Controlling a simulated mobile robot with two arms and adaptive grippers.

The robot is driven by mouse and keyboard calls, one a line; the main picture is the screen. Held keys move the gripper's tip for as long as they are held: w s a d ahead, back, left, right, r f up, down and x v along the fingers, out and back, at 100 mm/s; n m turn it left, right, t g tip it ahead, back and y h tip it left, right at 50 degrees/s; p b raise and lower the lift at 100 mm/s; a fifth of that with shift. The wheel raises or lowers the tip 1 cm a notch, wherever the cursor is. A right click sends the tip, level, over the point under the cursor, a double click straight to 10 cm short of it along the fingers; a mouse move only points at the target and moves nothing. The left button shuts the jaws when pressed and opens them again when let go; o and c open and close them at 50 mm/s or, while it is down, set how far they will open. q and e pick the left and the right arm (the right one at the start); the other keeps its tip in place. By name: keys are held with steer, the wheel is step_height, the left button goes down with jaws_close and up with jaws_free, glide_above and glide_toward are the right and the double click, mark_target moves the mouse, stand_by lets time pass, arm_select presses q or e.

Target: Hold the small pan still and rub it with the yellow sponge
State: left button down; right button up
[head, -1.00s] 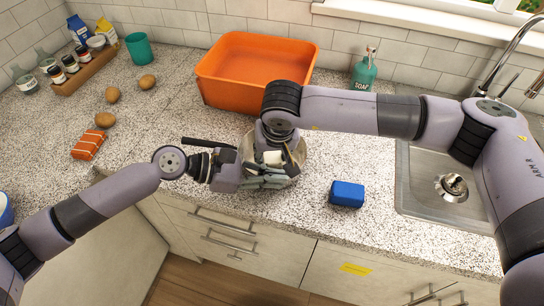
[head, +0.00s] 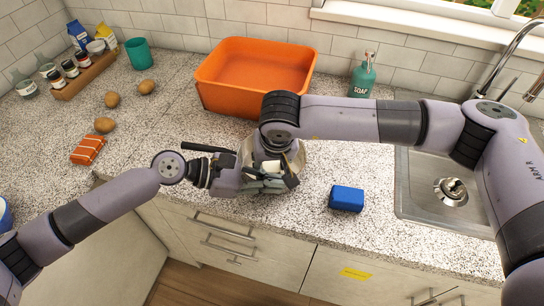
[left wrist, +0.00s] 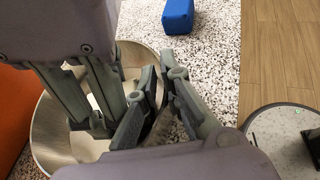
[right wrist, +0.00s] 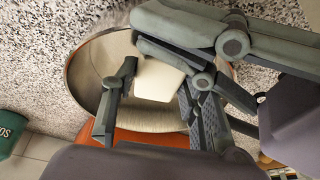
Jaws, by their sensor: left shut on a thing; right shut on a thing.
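The small pan (right wrist: 92,70) is a round metal pan lying on the counter, its dark handle (head: 205,148) pointing left in the head view. My left gripper (left wrist: 150,108) is shut on the pan's near rim; the exact contact is partly hidden by its fingers. The left wrist view also shows the pan's inside (left wrist: 52,135). The sponge (right wrist: 158,80) is a pale, cream-yellow block. My right gripper (right wrist: 155,92) comes from above and is shut on it, over the pan's inside. Whether the sponge touches the pan's bottom is hard to tell.
A blue sponge (head: 346,198) lies on the counter to the right, before the sink (head: 415,205). An orange tub (head: 215,97) stands behind the pan, with a soap bottle (head: 362,80) beside it.

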steer(key=shift+s+d, duration=0.1)
steer(key=shift+s, duration=0.05)
arm_select(q)
steer(key=shift+r, duration=0.1)
arm_select(e)
steer(key=shift+w+d, duration=0.1)
steer(key=shift+w, duration=0.2)
steer(key=shift+w+d+f, duration=0.1)
steer(key=shift+w+d, duration=0.05)
steer(key=shift+w, duration=0.6)
steer(key=shift+w+d, duration=0.15)
steer(key=shift+w, duration=0.55)
arm_select(q)
steer(key=shift+w, duration=0.1)
arm_select(e)
steer(key=shift+s+a+r, duration=0.1)
steer(key=shift+s+a, duration=0.1)
steer(key=shift+s, duration=0.7)
steer(key=shift+s+a+r, duration=0.1)
steer(key=shift+s+a, duration=0.1)
steer(key=shift+s, duration=0.65)
steer(key=shift+r, duration=0.1)
